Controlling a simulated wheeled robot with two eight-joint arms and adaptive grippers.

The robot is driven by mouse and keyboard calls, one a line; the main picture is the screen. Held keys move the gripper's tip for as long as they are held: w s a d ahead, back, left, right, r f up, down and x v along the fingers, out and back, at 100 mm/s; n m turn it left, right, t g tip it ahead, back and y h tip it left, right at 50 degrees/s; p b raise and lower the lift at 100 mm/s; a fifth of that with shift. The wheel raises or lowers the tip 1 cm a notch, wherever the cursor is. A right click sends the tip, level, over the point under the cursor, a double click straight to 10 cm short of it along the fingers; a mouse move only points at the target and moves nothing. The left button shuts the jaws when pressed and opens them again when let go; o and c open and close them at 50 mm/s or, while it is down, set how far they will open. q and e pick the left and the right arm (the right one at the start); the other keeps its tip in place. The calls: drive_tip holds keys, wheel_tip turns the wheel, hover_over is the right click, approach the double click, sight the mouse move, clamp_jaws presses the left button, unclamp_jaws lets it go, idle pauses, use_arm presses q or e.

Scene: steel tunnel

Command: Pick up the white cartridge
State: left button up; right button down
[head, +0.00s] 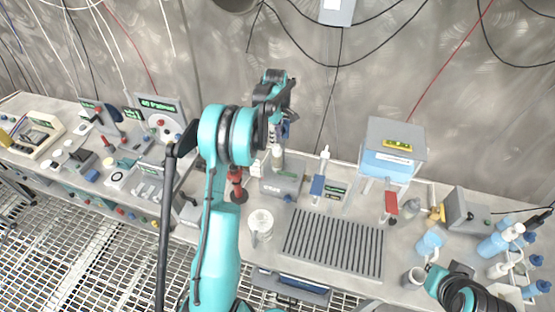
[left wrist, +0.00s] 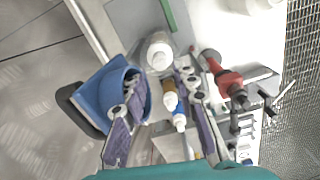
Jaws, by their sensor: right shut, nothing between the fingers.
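A white cartridge (left wrist: 160,50) shows end-on in the left wrist view, by the fingertips of my left gripper (left wrist: 158,75). The fingers stand apart on either side of it; I cannot tell whether they touch it. Two white bottles with a brown band (left wrist: 170,95) and a blue band (left wrist: 180,120) show between the fingers, further back. In the head view my left gripper (head: 283,128) points down over the bench's back, above a pale cylinder (head: 277,154), partly hidden. My right gripper (head: 437,277) is low at the right near a mug; its fingers are hard to make out.
A blue hollow part (left wrist: 112,88) lies close to the left finger. A red stand (left wrist: 228,78) is on the other side. The bench holds a clear beaker (head: 260,226), a slotted grey tray (head: 333,244), a blue-white box (head: 391,150) and a white mug (head: 413,278).

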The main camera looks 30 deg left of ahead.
use_arm(q)
drive_tip(key=shift+d+f, duration=0.2)
drive_tip(key=shift+f, duration=1.75)
clamp_jaws()
drive_tip(key=shift+r, duration=0.1)
